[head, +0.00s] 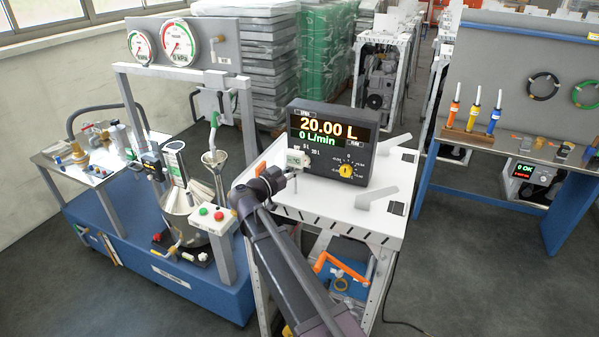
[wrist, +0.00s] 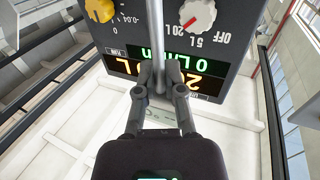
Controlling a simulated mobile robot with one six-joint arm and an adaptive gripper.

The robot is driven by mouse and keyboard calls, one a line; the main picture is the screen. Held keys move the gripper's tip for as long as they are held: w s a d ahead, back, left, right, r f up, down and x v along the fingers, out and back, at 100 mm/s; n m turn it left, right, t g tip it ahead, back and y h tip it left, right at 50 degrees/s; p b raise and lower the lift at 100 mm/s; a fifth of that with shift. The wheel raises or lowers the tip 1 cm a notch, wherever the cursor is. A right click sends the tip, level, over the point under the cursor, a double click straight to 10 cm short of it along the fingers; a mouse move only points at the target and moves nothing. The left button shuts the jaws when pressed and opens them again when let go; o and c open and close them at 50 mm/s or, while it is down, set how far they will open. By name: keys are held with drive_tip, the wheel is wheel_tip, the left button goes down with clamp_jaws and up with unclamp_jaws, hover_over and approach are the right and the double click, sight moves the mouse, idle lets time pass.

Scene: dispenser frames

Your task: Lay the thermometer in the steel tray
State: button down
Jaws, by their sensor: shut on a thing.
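My gripper (head: 289,176) is shut on the thermometer (head: 295,158), in front of the black display unit. The thermometer looks like a small white head with a greenish display and a thin probe pointing down. In the wrist view, which is upside down, the grey probe (wrist: 158,45) runs up between the two fingertips of my gripper (wrist: 160,90). The thermometer is upright and appears clear of the white table top. Its head is partly hidden by the fingers in the wrist view. I cannot make out a steel tray for certain in either view.
The black display unit (head: 335,142) reads 20.00 L and stands on a white table (head: 340,205) with grey brackets. A blue bench (head: 480,155) with screwdriver-like tools stands at right. Floor between is open.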

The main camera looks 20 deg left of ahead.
drive_tip(key=shift+f, duration=0.2)
drive_tip(key=c, duration=0.8)
unclamp_jaws()
drive_tip(key=shift+o, duration=0.2)
drive_tip(key=shift+r, duration=0.2)
drive_tip(key=shift+s, duration=0.1)
drive_tip(key=v, duration=1.2)
